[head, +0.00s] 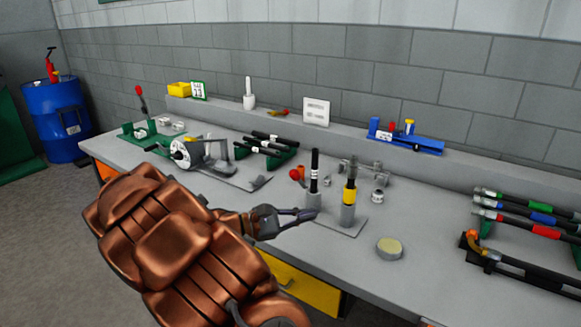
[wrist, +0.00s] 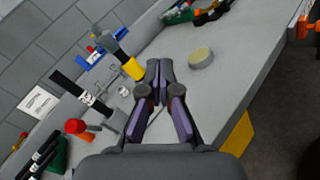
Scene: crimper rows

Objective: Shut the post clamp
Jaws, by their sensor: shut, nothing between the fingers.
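The post clamp seems to be the fixture on a flat grey plate (head: 343,228), with two grey posts holding black rods. The left rod (head: 315,163) has a white label; the right one has a yellow band (head: 349,196). A red ball knob (head: 294,174) on an orange part stands beside the left post. It also shows in the wrist view (wrist: 77,126). I cannot tell how far the clamp is open. My gripper (head: 311,213) is shut and empty, low in front of the left post. In the wrist view its fingertips (wrist: 159,66) point just right of the yellow-banded post.
A round tan-topped disc (head: 389,247) lies right of the plate. Hoses with coloured bands (head: 530,228) lie at the right end. A grey machine (head: 200,153) and black rods on a green rack (head: 268,145) stand left.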

